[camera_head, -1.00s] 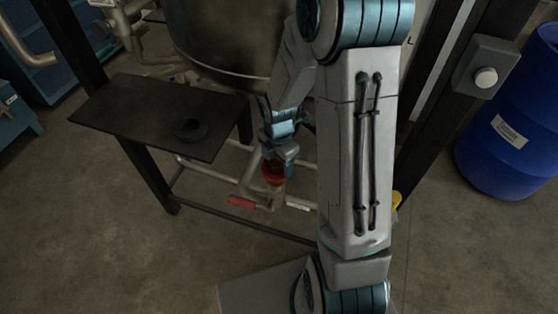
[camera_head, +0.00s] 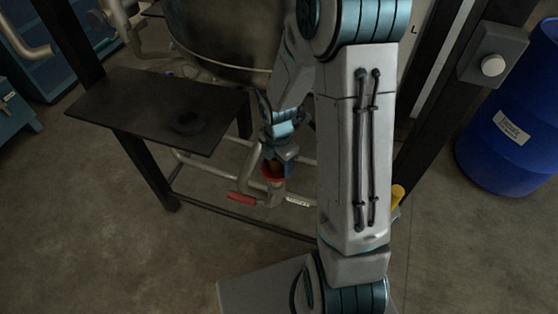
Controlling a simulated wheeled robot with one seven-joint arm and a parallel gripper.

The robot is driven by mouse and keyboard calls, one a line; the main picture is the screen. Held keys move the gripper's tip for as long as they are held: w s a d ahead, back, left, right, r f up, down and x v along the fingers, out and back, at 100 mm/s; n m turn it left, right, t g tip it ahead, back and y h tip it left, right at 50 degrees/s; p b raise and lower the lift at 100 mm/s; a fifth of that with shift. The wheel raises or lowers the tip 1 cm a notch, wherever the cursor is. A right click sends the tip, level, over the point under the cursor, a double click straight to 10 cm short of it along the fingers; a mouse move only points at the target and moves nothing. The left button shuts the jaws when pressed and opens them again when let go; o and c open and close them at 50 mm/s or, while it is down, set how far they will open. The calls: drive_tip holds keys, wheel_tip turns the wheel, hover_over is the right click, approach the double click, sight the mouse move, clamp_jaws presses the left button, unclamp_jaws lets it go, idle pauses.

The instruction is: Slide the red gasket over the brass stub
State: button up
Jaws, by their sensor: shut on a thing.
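My gripper (camera_head: 274,158) points down beside the pipework below the tank. It is shut on the red gasket (camera_head: 272,172), a small red ring shape at its fingertips. The brass stub (camera_head: 275,184) shows only as a small brownish piece at and just under the gasket, on top of the pipe. The gasket appears to be at the stub's upper end; whether it is around the stub or only above it I cannot tell at this size. My gripper and arm hide part of both.
A red-handled valve lever (camera_head: 241,198) sticks out left of the pipe. A dark shelf (camera_head: 130,105) with a black ring (camera_head: 187,122) on it stands at left. A steel tank (camera_head: 220,40) hangs behind. A blue drum (camera_head: 510,140) stands at right. The floor in front is clear.

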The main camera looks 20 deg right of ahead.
drive_tip(key=shift+f, duration=0.2)
drive_tip(key=o, duration=1)
drive_tip(key=shift+o, duration=0.2)
wheel_tip(320, 180, up, 14)
drive_tip(key=p, duration=0.2)
drive_tip(key=shift+p, duration=0.3)
drive_tip(key=shift+f, duration=0.1)
